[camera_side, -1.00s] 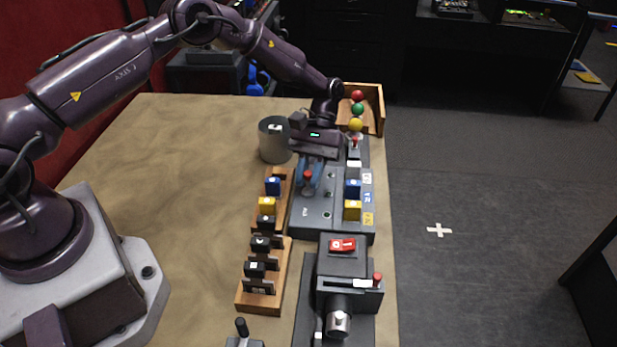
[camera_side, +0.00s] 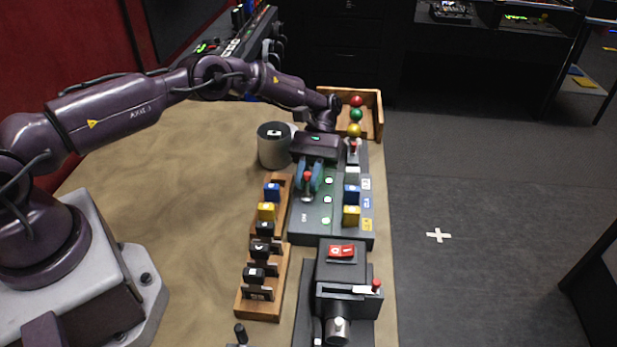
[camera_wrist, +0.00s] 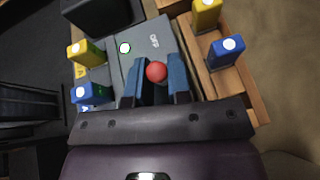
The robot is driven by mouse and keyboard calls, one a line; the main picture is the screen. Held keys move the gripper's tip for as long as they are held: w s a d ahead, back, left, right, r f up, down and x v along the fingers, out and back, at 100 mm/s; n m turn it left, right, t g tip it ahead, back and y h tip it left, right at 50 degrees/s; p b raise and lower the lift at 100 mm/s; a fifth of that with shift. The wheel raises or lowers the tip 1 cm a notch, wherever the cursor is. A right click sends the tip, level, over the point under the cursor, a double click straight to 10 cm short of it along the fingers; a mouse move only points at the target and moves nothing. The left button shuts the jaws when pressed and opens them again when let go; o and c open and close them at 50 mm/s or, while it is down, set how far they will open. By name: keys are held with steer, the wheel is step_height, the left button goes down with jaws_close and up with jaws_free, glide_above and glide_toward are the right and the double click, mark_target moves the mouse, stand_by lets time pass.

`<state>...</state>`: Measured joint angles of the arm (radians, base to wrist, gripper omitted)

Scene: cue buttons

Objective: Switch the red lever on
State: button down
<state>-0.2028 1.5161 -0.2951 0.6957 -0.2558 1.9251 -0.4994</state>
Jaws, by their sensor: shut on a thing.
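The red lever (camera_side: 307,175) has a round red knob and stands on the left side of a grey panel (camera_side: 345,228). In the wrist view the red knob (camera_wrist: 157,72) sits between the two blue fingers. My gripper (camera_side: 309,178) is shut on the lever; it also shows in the wrist view (camera_wrist: 157,80). A label that seems to read OFF (camera_wrist: 154,41) is on the panel beyond the knob. Several round lights (camera_side: 327,199) on the panel glow green. The fingers partly hide the lever's shaft.
Blue and yellow blocks (camera_side: 351,214) sit on the panel's right side. A wooden rack (camera_side: 286,205) of blocks stands to the left. A grey cylinder (camera_side: 272,150) stands behind it. A black device with a red rocker switch (camera_side: 342,251) is in front. The table's left part is clear.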

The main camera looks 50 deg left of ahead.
steer(key=c, duration=1.1)
jaws_free()
steer(key=shift+c, duration=0.2)
steer(key=shift+r, duration=0.1)
steer(key=shift+r, duration=0.3)
step_height(320, 180, up, 3)
steer(key=shift+f, duration=0.1)
steer(key=s+a+r, duration=0.1)
steer(key=s+r, duration=0.8)
steer(key=s, duration=0.5)
steer(key=shift+r, duration=0.2)
